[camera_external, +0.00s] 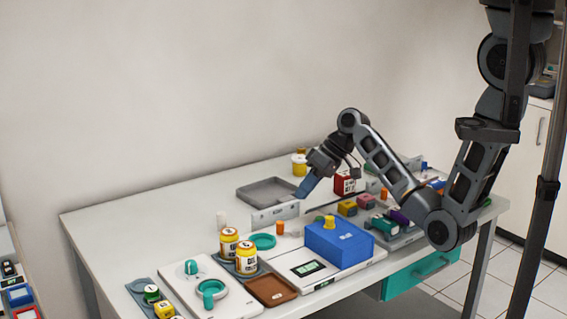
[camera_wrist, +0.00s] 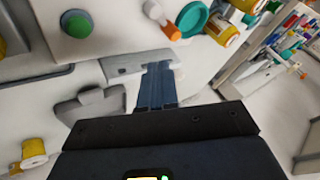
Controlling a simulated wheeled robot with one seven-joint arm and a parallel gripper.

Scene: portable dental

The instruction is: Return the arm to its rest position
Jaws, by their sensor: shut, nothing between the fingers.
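My gripper (camera_external: 301,192) has blue fingers that are shut and hold nothing. In the external view it hangs at the end of my bent arm, over the back-middle of the white table (camera_external: 150,212), pointing down and left. The fingertips are beside a grey tray (camera_external: 257,193) and above a pale upright plate (camera_external: 275,214). In the wrist view the shut fingers (camera_wrist: 157,68) point toward that plate (camera_wrist: 118,68). Whether they touch anything is unclear.
A blue box (camera_external: 345,246) with a yellow knob, a scale display (camera_external: 308,268) and yellow jars (camera_external: 246,257) stand in front. A red box (camera_external: 345,182) and a yellow-white container (camera_external: 299,165) stand behind. The table's left part is bare. A teal drawer (camera_external: 425,272) juts out below.

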